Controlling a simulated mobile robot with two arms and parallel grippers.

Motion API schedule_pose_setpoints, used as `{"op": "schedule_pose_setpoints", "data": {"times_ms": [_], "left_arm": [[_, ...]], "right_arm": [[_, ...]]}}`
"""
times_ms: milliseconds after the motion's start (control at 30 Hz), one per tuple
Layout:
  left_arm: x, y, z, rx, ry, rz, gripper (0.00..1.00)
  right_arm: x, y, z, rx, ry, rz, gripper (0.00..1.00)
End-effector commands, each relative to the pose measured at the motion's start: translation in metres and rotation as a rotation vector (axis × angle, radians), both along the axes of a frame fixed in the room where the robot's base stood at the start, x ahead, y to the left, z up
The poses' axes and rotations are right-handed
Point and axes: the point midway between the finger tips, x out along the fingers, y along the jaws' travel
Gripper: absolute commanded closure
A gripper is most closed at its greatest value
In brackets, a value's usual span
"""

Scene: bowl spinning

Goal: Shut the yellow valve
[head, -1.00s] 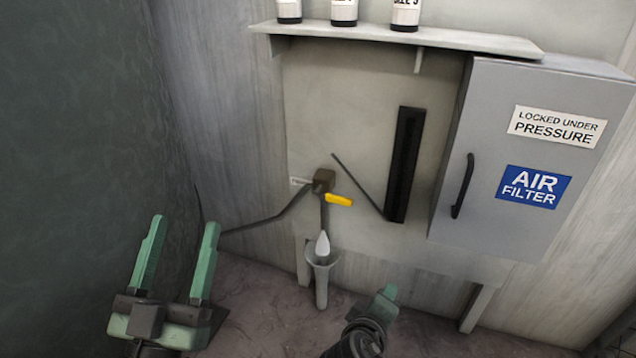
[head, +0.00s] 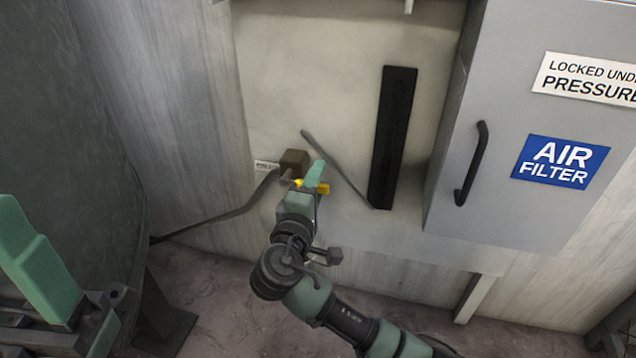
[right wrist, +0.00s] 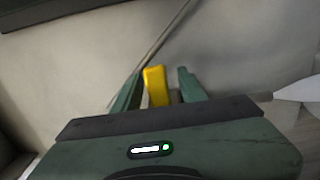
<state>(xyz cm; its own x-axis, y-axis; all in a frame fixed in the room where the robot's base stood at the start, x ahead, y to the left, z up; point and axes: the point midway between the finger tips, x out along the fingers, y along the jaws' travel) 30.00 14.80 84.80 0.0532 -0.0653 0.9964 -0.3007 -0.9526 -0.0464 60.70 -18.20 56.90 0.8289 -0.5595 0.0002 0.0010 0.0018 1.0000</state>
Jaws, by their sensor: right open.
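The yellow valve handle (head: 323,188) sticks out to the right from a brown valve block (head: 293,162) on the wall panel. My right gripper (head: 316,175) is at the handle and covers part of it in the head view. In the right wrist view the yellow handle (right wrist: 156,86) stands between the two green fingers of my open right gripper (right wrist: 158,88), nearer the left finger. I cannot tell whether a finger touches it. My left gripper (head: 40,265) is partly in view at the lower left edge, with one green finger clear, away from the valve.
A grey cabinet (head: 500,120) with a black handle (head: 472,165) stands to the right of the valve. A black vertical strip (head: 392,138) and a thin dark tube (head: 335,168) are on the panel. A dark hose (head: 215,222) runs left from the valve block.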

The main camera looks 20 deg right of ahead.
Motion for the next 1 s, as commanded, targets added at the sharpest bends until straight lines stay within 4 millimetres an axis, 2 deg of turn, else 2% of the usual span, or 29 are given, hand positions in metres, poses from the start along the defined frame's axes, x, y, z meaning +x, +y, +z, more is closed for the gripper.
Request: {"op": "schedule_pose_setpoints", "data": {"times_ms": [133, 367, 400, 533, 567, 1000], "left_arm": [[-0.0005, -0.0002, 0.0013, 0.0, -0.013, 0.001, 0.41], [-0.0004, -0.0004, 0.0025, 0.001, -0.014, 0.001, 0.41], [-0.0004, -0.0004, 0.0025, 0.001, -0.014, 0.001, 0.41], [-0.0004, -0.0005, 0.0025, 0.001, -0.014, 0.001, 0.41], [-0.0004, -0.0005, 0.0025, 0.001, -0.014, 0.001, 0.41], [-0.0003, -0.0005, 0.0023, 0.001, -0.014, 0.0, 0.41]], "right_arm": [[0.0081, -0.0055, -0.0002, 0.0, 0.0, 0.0, 0.58], [0.0089, -0.0061, 0.0003, 0.001, 0.001, 0.0, 0.58], [0.0089, -0.0061, 0.0002, 0.001, 0.001, 0.0, 0.61], [0.0088, -0.0062, 0.0001, 0.001, 0.001, 0.0, 0.97], [0.0087, -0.0061, 0.0001, 0.001, 0.001, 0.0, 1.0], [0.0086, -0.006, -0.0002, 0.001, 0.002, 0.0, 1.0]]}}
